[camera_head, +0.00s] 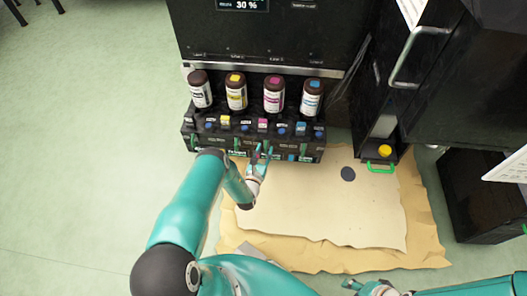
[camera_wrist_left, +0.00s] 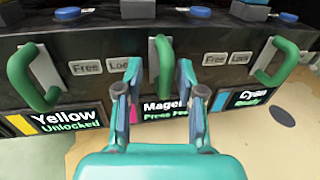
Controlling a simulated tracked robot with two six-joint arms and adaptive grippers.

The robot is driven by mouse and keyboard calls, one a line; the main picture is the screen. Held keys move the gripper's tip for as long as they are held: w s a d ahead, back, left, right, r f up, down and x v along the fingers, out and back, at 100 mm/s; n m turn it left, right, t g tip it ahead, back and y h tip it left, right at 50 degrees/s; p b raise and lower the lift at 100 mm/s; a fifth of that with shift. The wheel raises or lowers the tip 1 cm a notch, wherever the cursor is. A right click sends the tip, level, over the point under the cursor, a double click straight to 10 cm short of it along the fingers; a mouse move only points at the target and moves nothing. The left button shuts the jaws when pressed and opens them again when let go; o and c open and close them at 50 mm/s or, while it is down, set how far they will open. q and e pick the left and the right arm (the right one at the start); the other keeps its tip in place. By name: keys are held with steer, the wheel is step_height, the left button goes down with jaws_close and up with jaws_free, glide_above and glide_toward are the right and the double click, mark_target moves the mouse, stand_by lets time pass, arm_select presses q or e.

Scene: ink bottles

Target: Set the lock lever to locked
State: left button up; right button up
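The black ink station front (camera_head: 217,140) carries a row of green lock levers. In the left wrist view the magenta lever (camera_wrist_left: 163,62) stands near upright between my left gripper's fingers (camera_wrist_left: 160,75). The fingers are apart, one on each side of it, and I cannot tell whether they touch it. The yellow lever (camera_wrist_left: 30,78) leans to the left, above a label reading "Yellow Unlocked" (camera_wrist_left: 65,122). The cyan lever (camera_wrist_left: 278,60) is tilted. My right gripper (camera_head: 378,289) is only partly in view at the bottom edge.
Several ink bottles (camera_head: 236,92) stand on the station above the levers. "Free" and "Lock" plates (camera_wrist_left: 87,67) sit between the levers. Cardboard sheeting (camera_head: 330,215) with a dark round spot lies on the floor. A black cabinet (camera_head: 440,90) stands at right.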

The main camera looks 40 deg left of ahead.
arm_select(q)
steer(key=v, duration=0.7)
steer(key=shift+s, duration=0.25)
steer(key=shift+d, duration=0.1)
